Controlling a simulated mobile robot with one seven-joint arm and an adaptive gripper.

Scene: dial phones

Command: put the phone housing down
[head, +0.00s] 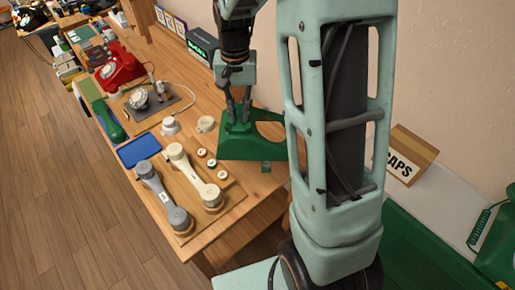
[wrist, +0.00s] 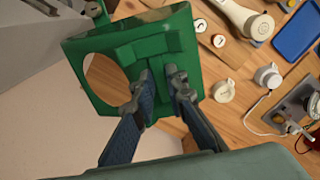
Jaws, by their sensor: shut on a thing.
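The green phone housing (head: 250,138) is near the right end of the wooden workbench, below my gripper. In the wrist view the housing (wrist: 183,38) fills the upper middle, with a large round hole at its left. My gripper (head: 238,112) is shut on a raised part of the housing. In the wrist view the two fingertips (wrist: 162,88) stand either side of that raised part. The housing is at or close above the bench top; I cannot tell whether it touches. My arm column hides part of its right side.
Grey and cream handsets (head: 193,176) lie on a wooden board left of the housing. Small white caps (head: 210,164), a blue tray (head: 139,150), a dial assembly (head: 150,100) and a red phone (head: 120,68) are also on the bench. A cardboard box (head: 408,155) stands at right.

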